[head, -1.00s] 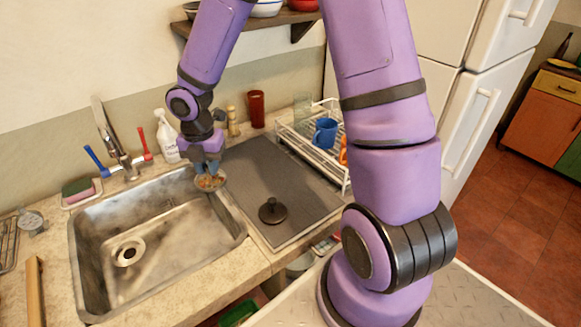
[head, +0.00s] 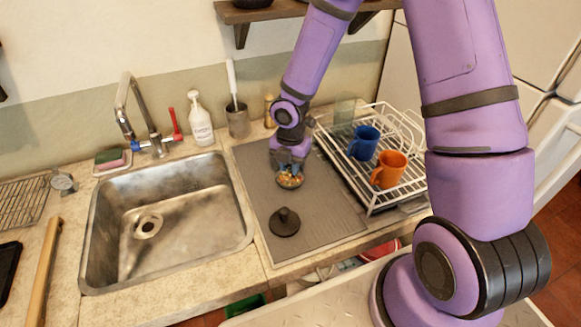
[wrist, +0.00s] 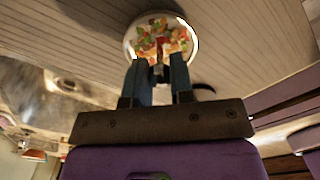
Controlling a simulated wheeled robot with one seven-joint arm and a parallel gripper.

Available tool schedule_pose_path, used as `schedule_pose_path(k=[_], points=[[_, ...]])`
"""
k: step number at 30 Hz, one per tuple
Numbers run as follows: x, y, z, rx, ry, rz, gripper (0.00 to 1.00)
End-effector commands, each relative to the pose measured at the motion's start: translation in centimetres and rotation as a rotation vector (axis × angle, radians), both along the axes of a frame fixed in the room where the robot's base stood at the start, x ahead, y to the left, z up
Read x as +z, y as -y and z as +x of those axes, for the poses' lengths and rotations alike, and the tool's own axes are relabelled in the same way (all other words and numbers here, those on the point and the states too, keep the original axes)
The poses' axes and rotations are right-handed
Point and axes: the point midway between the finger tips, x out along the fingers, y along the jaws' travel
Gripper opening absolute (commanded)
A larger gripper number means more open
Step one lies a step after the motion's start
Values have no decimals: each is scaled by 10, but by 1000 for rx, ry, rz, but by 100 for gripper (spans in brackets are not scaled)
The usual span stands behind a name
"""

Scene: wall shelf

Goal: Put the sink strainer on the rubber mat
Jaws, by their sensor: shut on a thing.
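The sink strainer (head: 290,181) is a small round bowl with colourful food scraps in it. My gripper (head: 290,167) is shut on its rim, and the bowl is over the far half of the mat. In the wrist view the strainer (wrist: 130,44) sits just beyond the fingertips of my gripper (wrist: 158,78), its open top and scraps showing. The rubber mat (head: 325,205) is a grey ribbed sheet right of the sink, also filling much of the wrist view (wrist: 250,40). I cannot tell whether the strainer's underside touches it.
A dark round stopper with a knob (head: 285,222) stands on the mat's near left part. A white dish rack (head: 372,205) with a blue mug (head: 364,143) and an orange mug (head: 389,169) borders the mat on the right. The sink (head: 165,225) lies left.

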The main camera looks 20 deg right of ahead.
Motion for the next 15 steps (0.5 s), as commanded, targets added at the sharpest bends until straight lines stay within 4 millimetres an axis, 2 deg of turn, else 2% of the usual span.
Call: schedule_pose_path(k=[3, 15], points=[[-9, 0, 0, 2, 0, -1, 0], [-13, 0, 0, 0, 0, 0, 0]])
